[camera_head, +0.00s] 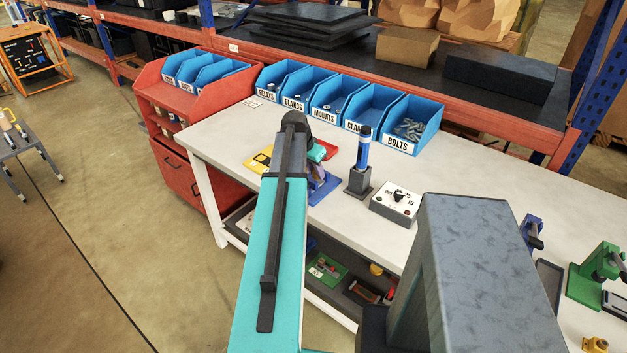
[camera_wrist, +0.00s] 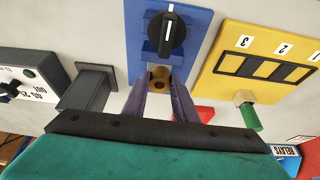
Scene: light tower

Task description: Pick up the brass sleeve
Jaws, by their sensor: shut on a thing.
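In the wrist view, my gripper (camera_wrist: 163,88) points down over the blue plate with its two fingers close together. The brass sleeve (camera_wrist: 159,73) is between the fingertips, and my gripper is shut on it. The sleeve is at the edge of the blue plate (camera_wrist: 188,22), just beside a black rotary knob (camera_wrist: 167,30). I cannot tell whether the sleeve still touches the plate. In the head view, my arm hides the sleeve and most of my gripper; part of the blue plate (camera_head: 325,190) shows.
A yellow plate (camera_wrist: 279,85) with numbered slots lies right of the blue plate, with a green-handled part (camera_wrist: 249,115) at its edge. A dark grey stand (camera_head: 358,187) holds an upright blue cylinder (camera_head: 362,151). A white switch box (camera_head: 396,203) is beside it. Blue bins (camera_head: 413,127) line the bench back.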

